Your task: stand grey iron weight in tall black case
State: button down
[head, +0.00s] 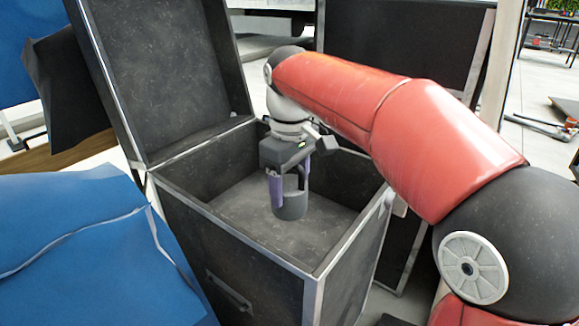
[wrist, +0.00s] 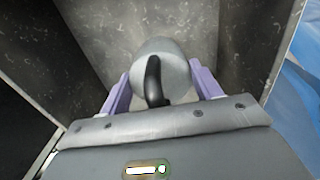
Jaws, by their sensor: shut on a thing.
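The tall black case (head: 265,262) stands open, with its lid raised at the back left and bright metal edges around its rim. My gripper (head: 289,185) is inside the case opening, pointing down, its purple fingers shut on the grey iron weight (head: 290,208). The weight is a grey cylinder, held upright over the case floor. I cannot tell whether its base touches the floor. In the wrist view the weight (wrist: 160,68) sits between the two purple fingers, and its dark curved handle (wrist: 153,80) faces the camera.
A blue covered surface (head: 80,245) lies left of the case. The raised lid (head: 165,70) stands behind the opening. Another black case panel (head: 405,45) stands at the back right. The case floor (head: 240,205) around the weight looks clear.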

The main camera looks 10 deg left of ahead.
jog(key=shift+f+b, duration=1.15)
jog(key=shift+f, duration=3.8)
jog(key=shift+f, duration=0.15)
jog(key=shift+c, duration=1.6)
grip_release()
notch_tip(320, 180, up, 12)
jog(key=p, duration=0.3)
